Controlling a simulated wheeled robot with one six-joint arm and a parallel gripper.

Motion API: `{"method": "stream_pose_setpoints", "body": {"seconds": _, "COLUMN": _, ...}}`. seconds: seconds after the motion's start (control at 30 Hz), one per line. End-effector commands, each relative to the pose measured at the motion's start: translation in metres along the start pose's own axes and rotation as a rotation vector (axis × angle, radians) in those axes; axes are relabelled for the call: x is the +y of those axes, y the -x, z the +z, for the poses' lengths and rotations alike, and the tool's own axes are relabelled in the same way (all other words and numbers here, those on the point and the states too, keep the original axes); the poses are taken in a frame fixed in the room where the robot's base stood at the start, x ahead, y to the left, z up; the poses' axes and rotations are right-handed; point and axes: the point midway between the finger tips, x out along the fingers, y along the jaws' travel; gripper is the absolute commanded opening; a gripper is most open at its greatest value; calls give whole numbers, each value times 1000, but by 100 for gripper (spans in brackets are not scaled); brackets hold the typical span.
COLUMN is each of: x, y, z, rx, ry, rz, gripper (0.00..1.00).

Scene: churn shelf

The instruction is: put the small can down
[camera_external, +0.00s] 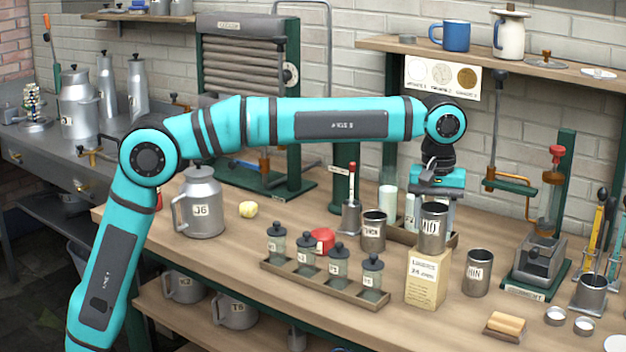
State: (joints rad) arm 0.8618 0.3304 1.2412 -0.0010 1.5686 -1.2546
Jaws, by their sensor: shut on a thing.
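My gripper (437,199) points down over the right part of the wooden bench. It is shut on a small metal can (432,230) with a pale label, held upright. The can's lower end is in line with the top of a cream carton (427,282); I cannot tell whether it touches the carton or hangs above or behind it. The fingertips are partly hidden. Two similar metal cans stand on the bench: one (373,232) left of the held can, one (477,273) right of the carton.
A wooden rack of several lidded jars (338,270) stands left of the carton. A large can with a handle (201,203) is further left. A burner stand (540,262) and a wooden block (505,326) are at right. A shelf (378,43) runs above, behind the arm.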

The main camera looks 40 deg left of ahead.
Motion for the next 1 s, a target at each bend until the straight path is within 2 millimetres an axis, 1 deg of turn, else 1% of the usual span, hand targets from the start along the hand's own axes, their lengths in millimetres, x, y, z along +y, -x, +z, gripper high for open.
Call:
{"method": "stream_pose_setpoints", "body": {"seconds": 0.3, "x": 0, "y": -2, "z": 0, "rx": 0, "ry": 0, "rz": 0, "gripper": 26}}
{"method": "stream_pose_setpoints", "body": {"seconds": 0.33, "x": 0, "y": -2, "z": 0, "rx": 0, "ry": 0, "rz": 0, "gripper": 56}}
{"method": "stream_pose_setpoints", "body": {"seconds": 0.4, "x": 0, "y": -2, "z": 0, "rx": 0, "ry": 0, "rz": 0, "gripper": 70}}
{"method": "stream_pose_setpoints", "body": {"seconds": 0.43, "x": 0, "y": -2, "z": 0, "rx": 0, "ry": 0, "rz": 0, "gripper": 72}}
{"method": "stream_pose_setpoints", "body": {"seconds": 0.77, "x": 0, "y": 1, "z": 0, "rx": 0, "ry": 0, "rz": 0, "gripper": 72}}
{"method": "stream_pose_setpoints", "body": {"seconds": 0.87, "x": 0, "y": 9, "z": 0, "rx": 0, "ry": 0, "rz": 1, "gripper": 72}}
{"method": "stream_pose_setpoints", "body": {"seconds": 1.0, "x": 1, "y": 31, "z": 0, "rx": 1, "ry": 0, "rz": 2, "gripper": 72}}
